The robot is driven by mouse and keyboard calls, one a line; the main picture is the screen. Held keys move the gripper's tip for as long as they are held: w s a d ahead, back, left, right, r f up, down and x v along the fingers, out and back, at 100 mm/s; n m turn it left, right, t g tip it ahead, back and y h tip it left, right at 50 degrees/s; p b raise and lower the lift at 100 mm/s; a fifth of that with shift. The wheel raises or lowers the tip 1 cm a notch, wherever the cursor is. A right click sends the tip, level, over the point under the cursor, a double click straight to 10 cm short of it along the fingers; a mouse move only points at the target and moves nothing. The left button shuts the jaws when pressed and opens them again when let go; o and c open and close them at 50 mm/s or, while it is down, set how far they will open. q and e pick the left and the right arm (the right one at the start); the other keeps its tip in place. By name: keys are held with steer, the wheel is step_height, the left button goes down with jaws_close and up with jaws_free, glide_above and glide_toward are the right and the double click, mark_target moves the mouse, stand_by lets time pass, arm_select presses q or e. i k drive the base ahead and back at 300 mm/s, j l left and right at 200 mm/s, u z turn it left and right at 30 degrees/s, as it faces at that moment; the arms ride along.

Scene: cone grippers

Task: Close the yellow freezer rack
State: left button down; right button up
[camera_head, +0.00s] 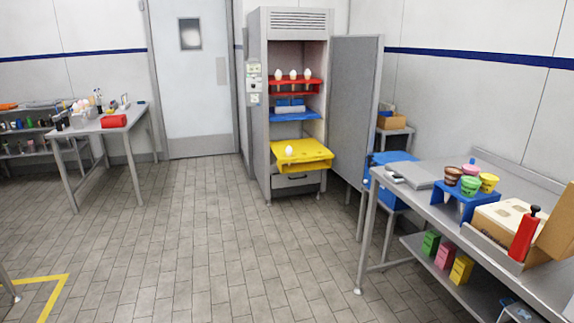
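The yellow freezer rack (308,156) is pulled out of the tall grey freezer (257,110) and juts forward past its front. A white rounded item (289,150) stands in it near its left side. Above it, a blue rack (294,116) with blue and white packs and a red rack (296,90) with several white items sit inside the cabinet. The freezer door (352,110) stands wide open to the right. Neither of my grippers is in the view.
The tiled floor (220,230) before the freezer is clear. A metal table (430,200) with several cups, a box and a red bottle stands at the right. Another table (110,122) with tools stands at the left. A closed door (190,100) is at the back.

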mark_target(304, 149)
steer(key=i, duration=1.75)
